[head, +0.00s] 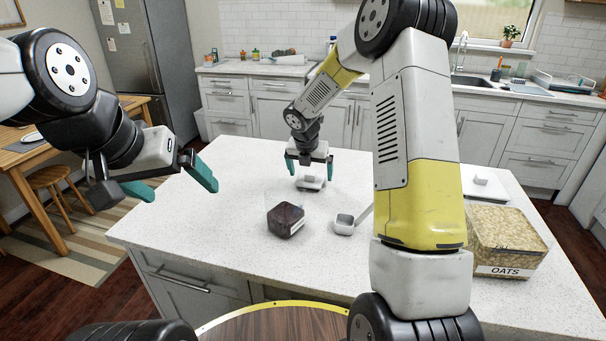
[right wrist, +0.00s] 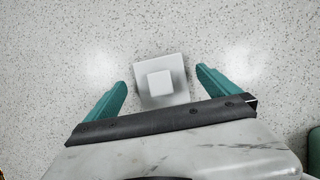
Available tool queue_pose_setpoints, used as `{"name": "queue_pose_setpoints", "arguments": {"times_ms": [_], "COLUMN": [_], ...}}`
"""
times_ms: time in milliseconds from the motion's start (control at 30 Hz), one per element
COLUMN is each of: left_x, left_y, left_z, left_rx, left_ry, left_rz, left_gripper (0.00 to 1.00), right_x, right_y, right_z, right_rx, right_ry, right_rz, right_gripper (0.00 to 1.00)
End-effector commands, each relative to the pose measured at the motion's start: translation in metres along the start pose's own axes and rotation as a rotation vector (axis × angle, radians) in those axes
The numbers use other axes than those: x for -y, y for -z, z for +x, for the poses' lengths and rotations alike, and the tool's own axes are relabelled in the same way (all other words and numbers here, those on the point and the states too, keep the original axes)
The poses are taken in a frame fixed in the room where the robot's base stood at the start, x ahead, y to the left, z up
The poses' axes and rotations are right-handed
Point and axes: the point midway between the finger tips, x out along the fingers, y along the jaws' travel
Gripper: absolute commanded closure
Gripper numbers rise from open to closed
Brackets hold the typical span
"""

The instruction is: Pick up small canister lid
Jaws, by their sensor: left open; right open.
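The small white square lid with a raised knob (head: 311,185) lies on the counter beyond the dark-filled small canister (head: 285,221). It also shows in the right wrist view (right wrist: 162,84), knob up and slightly turned. My right gripper (head: 309,163) points down over the lid, its teal fingers open on either side. In the right wrist view the fingers (right wrist: 160,92) are apart from the lid, with gaps on both sides. My left gripper (head: 177,187) is open and empty, off to the left of the small canister.
A large canister of oats (head: 502,244) stands at the right, with another white lid (head: 487,187) behind it. A grey scoop (head: 346,222) lies right of the small canister. The white counter (head: 240,168) is clear around the small lid. My right arm hides part of the counter.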

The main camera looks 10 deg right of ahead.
Motion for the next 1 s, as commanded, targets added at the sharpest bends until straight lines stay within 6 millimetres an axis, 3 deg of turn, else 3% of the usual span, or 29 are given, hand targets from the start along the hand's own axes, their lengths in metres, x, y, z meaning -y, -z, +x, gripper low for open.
{"name": "queue_pose_setpoints", "arguments": {"times_ms": [100,333,667,1000], "left_x": [0.0,0.0,0.0,0.0], "left_y": [0.0,0.0,0.0001,0.0001], "left_z": [0.0,0.0,0.0,0.0], "left_rx": [0.0,0.0,0.0,0.0], "left_ry": [0.0,0.0,0.0,0.0], "left_rz": [0.0,0.0,0.0,0.0], "left_gripper": [0.06,0.06,0.06,0.06], "right_x": [-0.0008,-0.0006,-0.0006,-0.0006], "right_y": [-0.0003,-0.0005,-0.0004,-0.0046], "right_z": [0.0093,0.0101,0.0099,0.0018], "right_rx": [0.001,0.002,0.002,0.004], "right_ry": [-0.002,-0.002,-0.002,-0.002], "right_rz": [-0.001,0.0,0.001,0.002], "right_gripper": [0.0,0.0,0.65,0.67]}}
